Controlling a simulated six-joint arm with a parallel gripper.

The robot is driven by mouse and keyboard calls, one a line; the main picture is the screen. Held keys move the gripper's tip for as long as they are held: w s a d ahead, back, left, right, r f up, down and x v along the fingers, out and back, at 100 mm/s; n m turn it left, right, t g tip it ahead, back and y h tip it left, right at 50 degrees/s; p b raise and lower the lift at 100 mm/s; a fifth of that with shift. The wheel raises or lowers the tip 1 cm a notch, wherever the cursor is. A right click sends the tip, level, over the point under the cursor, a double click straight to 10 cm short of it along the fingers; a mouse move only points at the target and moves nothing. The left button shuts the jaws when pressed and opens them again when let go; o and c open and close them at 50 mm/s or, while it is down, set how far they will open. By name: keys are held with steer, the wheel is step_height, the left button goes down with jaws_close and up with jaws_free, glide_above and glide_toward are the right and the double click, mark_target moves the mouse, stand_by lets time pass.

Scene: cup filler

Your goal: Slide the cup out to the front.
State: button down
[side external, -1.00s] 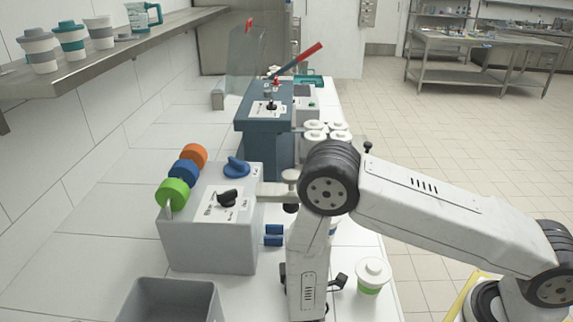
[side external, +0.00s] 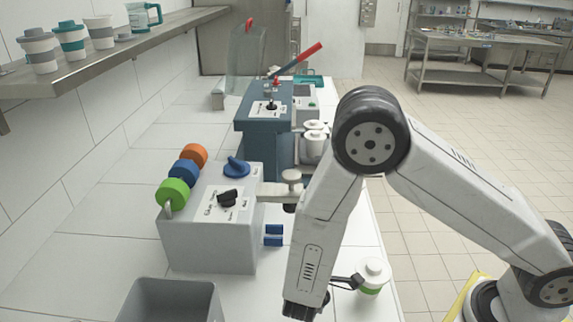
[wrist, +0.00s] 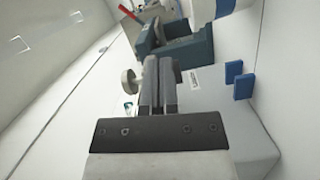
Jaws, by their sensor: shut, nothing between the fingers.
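A white lidded cup with a green band (side external: 374,272) stands on the counter at the right front in the side external view. A dark part of my wrist overlaps its left side. The grey filler (side external: 208,235) has two blue guides (side external: 273,235) on its right side; they also show in the wrist view (wrist: 239,82). I cannot see a cup between them, and my arm hides part of that area. My gripper (wrist: 158,66) is shut and empty in the wrist view. In the side external view its fingers are not clearly visible.
A nozzle arm (side external: 281,188) reaches right from the filler. Several white lidded containers (side external: 315,140) stand behind my arm, partly hidden. A blue machine with a red lever (side external: 264,130) is farther back. A grey bin (side external: 171,300) stands at the front left. The shelf (side external: 95,70) holds cups.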

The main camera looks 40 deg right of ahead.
steer(key=shift+s+d+r+m+g+h, duration=0.1)
steer(key=shift+d+r+m+g+h, duration=0.15)
steer(key=shift+r, duration=0.45)
steer(key=shift+s+d+r+m+g+h, duration=0.15)
steer(key=shift+d+r+m+g, duration=0.15)
steer(key=shift+r, duration=0.4)
steer(key=w+a+f+n+t, duration=0.1)
steer(key=w+f, duration=0.1)
steer(key=f, duration=0.1)
steer(key=w+a+f+n+t+y, duration=0.1)
steer(key=w+f+n, duration=0.1)
steer(key=f, duration=0.1)
steer(key=w+a+f+n+t, duration=0.1)
steer(key=w+f, duration=0.1)
steer(key=f, duration=0.1)
steer(key=shift+w+a+f+n+y, duration=0.25)
steer(key=shift+w+a+f+y, duration=0.05)
steer(key=shift+a, duration=0.05)
steer(key=shift+w+d, duration=0.1)
steer(key=shift+d, duration=0.05)
steer(key=x, duration=1)
steer(key=shift+s+d, duration=0.2)
steer(key=shift+s, duration=0.8)
steer(key=shift+s+d, duration=0.15)
steer(key=shift+s, duration=0.35)
steer(key=shift+s+d, duration=0.2)
steer(key=shift+s, duration=0.3)
